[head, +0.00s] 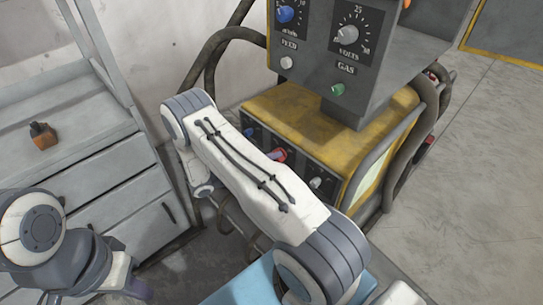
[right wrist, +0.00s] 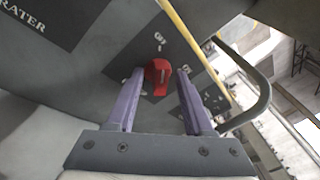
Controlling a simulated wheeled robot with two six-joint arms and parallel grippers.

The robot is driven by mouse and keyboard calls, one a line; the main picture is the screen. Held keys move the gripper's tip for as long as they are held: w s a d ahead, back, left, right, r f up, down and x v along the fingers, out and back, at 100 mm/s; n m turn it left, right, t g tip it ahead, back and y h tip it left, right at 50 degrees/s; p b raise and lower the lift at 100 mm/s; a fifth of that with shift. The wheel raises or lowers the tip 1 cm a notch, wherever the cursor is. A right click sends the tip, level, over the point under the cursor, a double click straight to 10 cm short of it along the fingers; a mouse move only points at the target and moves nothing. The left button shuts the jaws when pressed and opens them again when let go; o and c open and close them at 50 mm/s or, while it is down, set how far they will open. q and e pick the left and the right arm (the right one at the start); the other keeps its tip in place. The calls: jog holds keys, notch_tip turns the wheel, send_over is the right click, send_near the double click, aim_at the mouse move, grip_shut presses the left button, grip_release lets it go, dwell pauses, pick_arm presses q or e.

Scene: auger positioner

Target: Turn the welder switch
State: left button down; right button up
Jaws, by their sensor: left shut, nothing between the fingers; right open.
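The welder (head: 335,125) is a grey and yellow machine on the right of the head view. Its red switch (right wrist: 157,76) sits on a dark label plate in the right wrist view, and a red part also shows past my arm in the head view (head: 279,155). My right gripper (right wrist: 160,78) is open, its two purple fingers on either side of the switch with gaps visible; I cannot tell how deep they reach. In the head view my right arm hides most of that gripper. My left gripper (head: 139,290) is low at the left, shut and empty, away from the welder.
A grey control box (head: 345,50) with blue, white and green knobs stands above the welder. Thick cables (head: 212,60) run behind it. Floor (head: 470,190) is clear at right.

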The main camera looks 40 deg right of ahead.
jog(key=shift+d, duration=0.2)
jog(key=shift+c, duration=0.4)
grip_shut()
jog(key=shift+r+m, duration=0.1)
jog(key=shift+m, duration=0.3)
jog(key=shift+s+r+m+t+y+p, duration=0.1)
jog(key=shift+s+m+t+y+p, duration=0.35)
jog(key=shift+m, duration=1.9)
jog(key=shift+s+m+t+y+p, duration=0.1)
jog(key=shift+m+t+y+p, duration=0.65)
jog(key=shift+m, duration=1.55)
jog(key=shift+s+r+m+t+y+p, duration=0.15)
jog(key=shift+m+t, duration=0.85)
jog(key=shift+m, duration=1.35)
